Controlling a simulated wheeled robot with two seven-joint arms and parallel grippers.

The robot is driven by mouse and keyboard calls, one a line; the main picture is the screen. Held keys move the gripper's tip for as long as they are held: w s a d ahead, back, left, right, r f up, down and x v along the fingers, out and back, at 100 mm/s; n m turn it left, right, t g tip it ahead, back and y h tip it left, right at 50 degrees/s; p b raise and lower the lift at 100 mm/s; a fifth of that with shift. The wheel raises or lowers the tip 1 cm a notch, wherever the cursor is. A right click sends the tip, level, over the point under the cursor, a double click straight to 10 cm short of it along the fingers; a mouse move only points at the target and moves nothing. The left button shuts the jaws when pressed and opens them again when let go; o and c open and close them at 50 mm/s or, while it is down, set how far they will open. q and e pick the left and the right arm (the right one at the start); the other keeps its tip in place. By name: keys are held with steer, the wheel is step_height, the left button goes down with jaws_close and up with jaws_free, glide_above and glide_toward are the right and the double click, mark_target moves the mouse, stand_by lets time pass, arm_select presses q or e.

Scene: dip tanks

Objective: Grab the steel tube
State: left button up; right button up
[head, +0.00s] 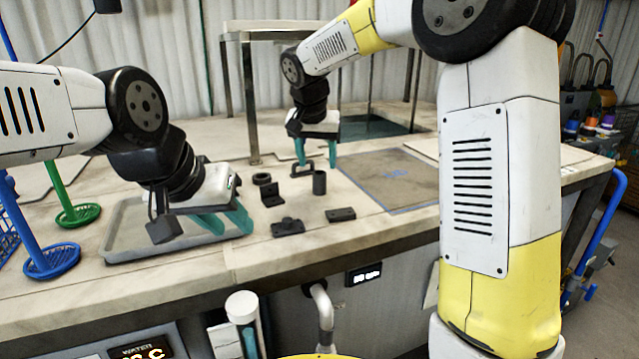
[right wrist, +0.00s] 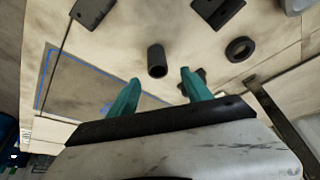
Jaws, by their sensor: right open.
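The steel tube (head: 319,183) is a short dark grey cylinder standing upright on the worktop. In the right wrist view the tube (right wrist: 157,62) shows its open round end, just beyond the fingertips and between their lines. My right gripper (head: 316,160) is open and empty, with its teal fingers close to the tube but not closed on it. The right gripper's fingers (right wrist: 160,78) also show spread apart in the right wrist view. My left gripper (head: 232,228) has its teal fingers apart and empty, over the right end of a grey tray (head: 125,243).
A blue-outlined plate (head: 395,180) lies to the right. Green (head: 78,214) and blue (head: 50,261) dip racks stand at left.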

mark_target(319, 176)
steer(key=x, duration=0.6)
steer(key=shift+s+d+f, duration=0.1)
steer(key=shift+s+f, duration=0.05)
steer(key=shift+s, duration=0.2)
jaws_close()
